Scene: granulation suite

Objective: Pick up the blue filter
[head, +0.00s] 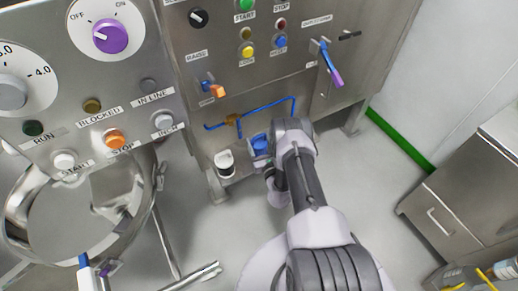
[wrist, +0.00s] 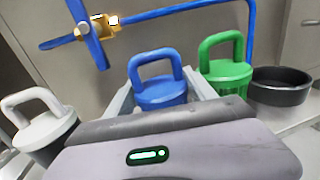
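The blue filter (wrist: 162,92), with a loop handle on top, stands upright in the middle of the wrist view. In the head view the blue filter (head: 260,144) shows low by the steel cabinet, partly behind my arm. My gripper (wrist: 158,82) is open, its two light grey fingers reaching forward on either side of the blue filter. I see no clear contact. The filter's lower part is hidden behind my gripper's body. My fingertips are mostly hidden in the head view.
A green filter (wrist: 227,75) stands close on the right, with a black round dish (wrist: 280,88) beyond it. A white-handled filter (wrist: 42,130) stands at left. A blue pipe (wrist: 180,10) and blue valve handle (wrist: 88,35) run along the cabinet (head: 300,90) behind.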

